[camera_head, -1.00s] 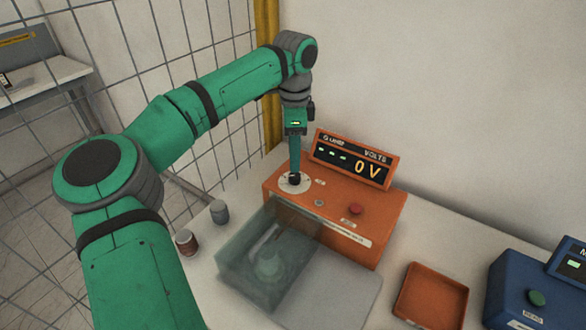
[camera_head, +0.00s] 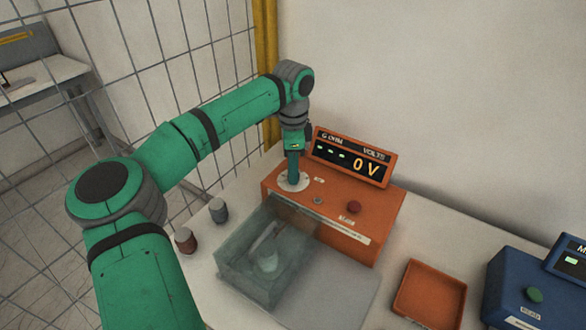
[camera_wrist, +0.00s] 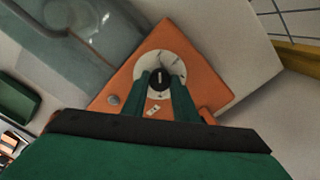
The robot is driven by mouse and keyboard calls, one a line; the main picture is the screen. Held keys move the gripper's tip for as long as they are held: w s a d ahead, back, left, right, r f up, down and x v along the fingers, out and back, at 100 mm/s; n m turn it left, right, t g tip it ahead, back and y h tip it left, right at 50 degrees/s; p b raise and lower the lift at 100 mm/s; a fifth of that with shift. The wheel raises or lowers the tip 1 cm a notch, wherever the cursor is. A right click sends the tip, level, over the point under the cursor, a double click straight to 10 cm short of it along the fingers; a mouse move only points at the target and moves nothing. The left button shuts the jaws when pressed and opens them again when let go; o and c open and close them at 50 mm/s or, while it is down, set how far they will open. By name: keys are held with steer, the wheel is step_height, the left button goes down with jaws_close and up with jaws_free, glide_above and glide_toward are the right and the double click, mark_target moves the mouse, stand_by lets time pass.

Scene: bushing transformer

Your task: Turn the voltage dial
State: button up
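The voltage dial (camera_wrist: 158,79) is a black knob with a white pointer line, on a round white scale plate (camera_wrist: 160,60) on the orange tester. In the head view the plate (camera_head: 305,182) shows at the tester's left end, and my gripper (camera_head: 292,181) hides the knob. In the wrist view my gripper (camera_wrist: 161,80) points down with one green finger on each side of the knob. The fingers look spread around it; firm contact cannot be made out. The orange display (camera_head: 350,158) reads 0 V.
A clear-walled test chamber (camera_head: 240,262) stands in front of the tester. An orange tray (camera_head: 462,297) and a blue device (camera_head: 515,280) are to the right. Two small jars, one grey (camera_head: 218,210), stand left. A wire fence is behind my arm.

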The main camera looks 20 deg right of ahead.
steer(key=shift+m, duration=0.5)
steer(key=m, duration=0.5)
steer(key=shift+m, duration=0.3)
steer(key=m, duration=1.3)
steer(key=shift+m, duration=0.3)
steer(key=m, duration=0.6)
steer(key=shift+m, duration=0.4)
steer(key=o, duration=1.1)
steer(key=shift+c, duration=0.2)
